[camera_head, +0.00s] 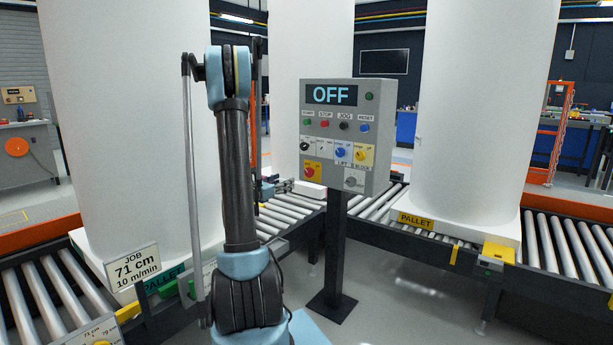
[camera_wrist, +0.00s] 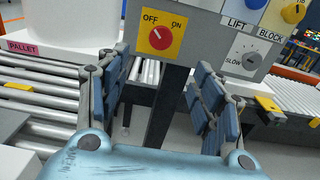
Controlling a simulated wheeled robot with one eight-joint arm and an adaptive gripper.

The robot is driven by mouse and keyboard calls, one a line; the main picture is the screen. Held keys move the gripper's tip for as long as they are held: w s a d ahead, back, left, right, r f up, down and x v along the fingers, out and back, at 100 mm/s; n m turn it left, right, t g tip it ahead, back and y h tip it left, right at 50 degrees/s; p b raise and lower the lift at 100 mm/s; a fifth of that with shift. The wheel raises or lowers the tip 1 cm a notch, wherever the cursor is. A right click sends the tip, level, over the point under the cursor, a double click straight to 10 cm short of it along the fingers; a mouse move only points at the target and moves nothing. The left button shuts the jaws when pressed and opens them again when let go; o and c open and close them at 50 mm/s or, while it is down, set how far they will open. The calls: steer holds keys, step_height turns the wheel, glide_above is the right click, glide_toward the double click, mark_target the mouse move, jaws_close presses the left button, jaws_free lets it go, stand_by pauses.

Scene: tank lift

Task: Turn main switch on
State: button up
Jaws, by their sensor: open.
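The control panel (camera_head: 341,128) stands on a dark post, and its display (camera_head: 335,95) reads OFF. The main switch is a red knob (camera_head: 310,171) on a yellow plate at the panel's lower left. In the wrist view the red knob (camera_wrist: 160,38) shows with its white mark pointing up-left to OFF; ON is at the right. My gripper (camera_wrist: 160,78) is open and empty. Its fingers are spread left and right below the switch, apart from the knob. In the head view my arm hides most of the gripper.
A slow dial (camera_wrist: 241,59) and the blue lift knob (camera_wrist: 252,3) are right of the switch. Roller conveyors (camera_head: 575,245) run on both sides, carrying large white cylinders on pallets. A job sign (camera_head: 132,269) reads 71 cm, 10 m/min. Floor shows around the post.

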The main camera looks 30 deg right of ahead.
mark_target(307, 172)
steer(key=x, duration=1.7)
steer(key=shift+w+d, duration=0.15)
steer(key=shift+d, duration=0.05)
steer(key=c, duration=1.1)
steer(key=shift+w+d+r, duration=0.1)
steer(key=shift+w+d, duration=0.05)
